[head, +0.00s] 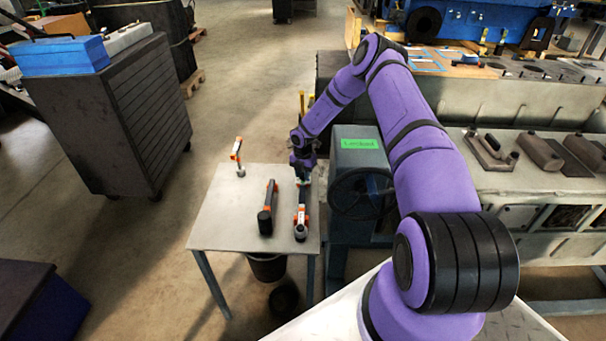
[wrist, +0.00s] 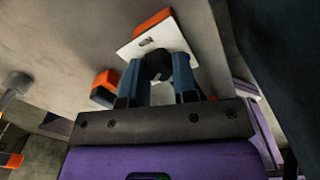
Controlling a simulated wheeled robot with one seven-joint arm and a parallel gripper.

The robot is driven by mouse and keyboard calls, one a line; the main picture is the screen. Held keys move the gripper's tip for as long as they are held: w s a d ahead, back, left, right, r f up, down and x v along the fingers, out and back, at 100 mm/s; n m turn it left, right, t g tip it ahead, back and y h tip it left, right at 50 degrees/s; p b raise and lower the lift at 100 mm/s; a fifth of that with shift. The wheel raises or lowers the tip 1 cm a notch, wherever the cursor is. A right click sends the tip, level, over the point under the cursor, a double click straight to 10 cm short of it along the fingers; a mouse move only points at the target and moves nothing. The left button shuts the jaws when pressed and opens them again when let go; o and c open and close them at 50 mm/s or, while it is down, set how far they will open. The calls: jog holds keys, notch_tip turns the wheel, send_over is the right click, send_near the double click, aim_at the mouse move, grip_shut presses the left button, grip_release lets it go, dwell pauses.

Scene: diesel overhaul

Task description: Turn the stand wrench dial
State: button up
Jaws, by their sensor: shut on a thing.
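My gripper (head: 302,172) is over the right side of the grey work table (head: 222,215), at the far end of an orange, white and black wrench (head: 301,218). In the wrist view my gripper (wrist: 157,72) has its two blue fingers shut on a small dark round dial (wrist: 158,64). The dial sits in front of a white plate (wrist: 181,43) with a small dark label. An orange block (wrist: 152,20) shows behind the plate. My gripper hides the dial in the head view.
A second black and orange wrench (head: 267,208) lies left of the gripped one. A small upright orange and white piece (head: 238,150) stands at the table's back. A grey machine with a green label (head: 360,143) and a dark handwheel (head: 350,195) stands close right of the table.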

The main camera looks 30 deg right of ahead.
dwell(0.3)
jog(key=o, duration=0.9)
jog(key=shift+o, duration=0.2)
jog(key=shift+r, duration=0.1)
notch_tip(320, 180, up, 11)
jog(key=shift+f, duration=0.2)
